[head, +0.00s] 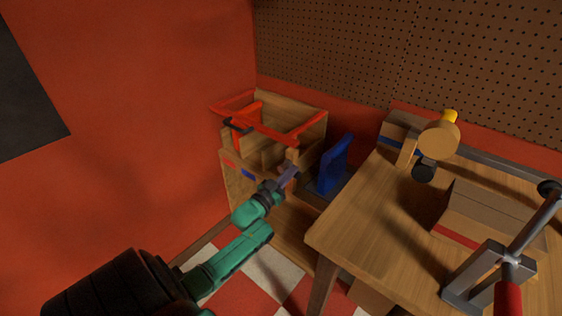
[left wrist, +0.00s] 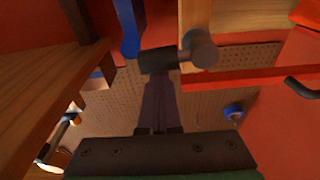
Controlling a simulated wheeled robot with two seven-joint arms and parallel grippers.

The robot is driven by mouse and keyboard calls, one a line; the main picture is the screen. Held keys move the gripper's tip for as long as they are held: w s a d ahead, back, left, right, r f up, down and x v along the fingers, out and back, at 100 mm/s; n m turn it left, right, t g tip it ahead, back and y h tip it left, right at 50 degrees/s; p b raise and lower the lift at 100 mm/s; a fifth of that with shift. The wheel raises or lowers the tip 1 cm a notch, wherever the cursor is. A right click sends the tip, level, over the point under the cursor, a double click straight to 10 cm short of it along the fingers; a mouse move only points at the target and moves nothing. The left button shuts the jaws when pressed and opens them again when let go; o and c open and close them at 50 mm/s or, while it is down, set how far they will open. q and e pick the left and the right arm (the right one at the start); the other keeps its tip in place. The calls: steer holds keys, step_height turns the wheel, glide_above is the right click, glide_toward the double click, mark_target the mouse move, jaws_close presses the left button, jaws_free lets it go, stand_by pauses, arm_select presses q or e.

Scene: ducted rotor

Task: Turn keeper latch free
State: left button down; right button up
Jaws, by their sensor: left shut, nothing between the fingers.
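My left gripper (head: 288,176) reaches to the front right corner of a wooden box unit (head: 240,185) with red bars on top. Its fingers are shut, with nothing between them. In the left wrist view the closed fingers (left wrist: 160,100) point at a small dark block joined to a round grey-brown knob (left wrist: 200,48). This piece looks like the keeper latch (left wrist: 157,60), in front of a wooden upright. The fingertips appear at or very close to the dark block; I cannot tell whether they touch. In the head view the latch is too small to make out clearly.
A blue upright part (head: 333,165) stands right of the box. A wooden table (head: 375,225) on the right carries a grey clamp (head: 475,290) with a red handle, a wooden block (head: 490,215) and a round-headed wooden item (head: 438,140). A red bar (left wrist: 250,78) crosses near the latch.

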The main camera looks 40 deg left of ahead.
stand_by(0.6)
arm_select(q)
steer(key=r+p, duration=0.1)
steer(key=r, duration=0.1)
steer(key=r+p, duration=0.2)
steer(key=shift+w+r, duration=0.1)
steer(key=shift+w, duration=0.3)
steer(key=s+f+n+t+b, duration=0.1)
steer(key=s+f+t+b, duration=0.45)
steer(key=s+b, duration=0.8)
steer(key=w+f+b+x, duration=0.1)
steer(key=f+b+x, duration=0.1)
steer(key=x, duration=0.9)
steer(key=shift+n+g+y, duration=0.3)
steer(key=shift+g+y, duration=0.1)
steer(key=shift+g, duration=0.05)
steer(key=f, duration=0.1)
steer(key=w+f, duration=0.1)
steer(key=f, duration=0.1)
steer(key=shift+w+f+b, duration=0.35)
steer(key=shift+b, duration=0.05)
arm_select(e)
steer(key=w+a+f, duration=0.1)
steer(key=w+f, duration=0.1)
steer(key=w, duration=0.3)
steer(key=w+a+f, duration=0.1)
steer(key=w+f, duration=0.1)
steer(key=w, duration=0.4)
steer(key=shift+a+f+m, duration=0.3)
steer(key=shift+a, duration=0.1)
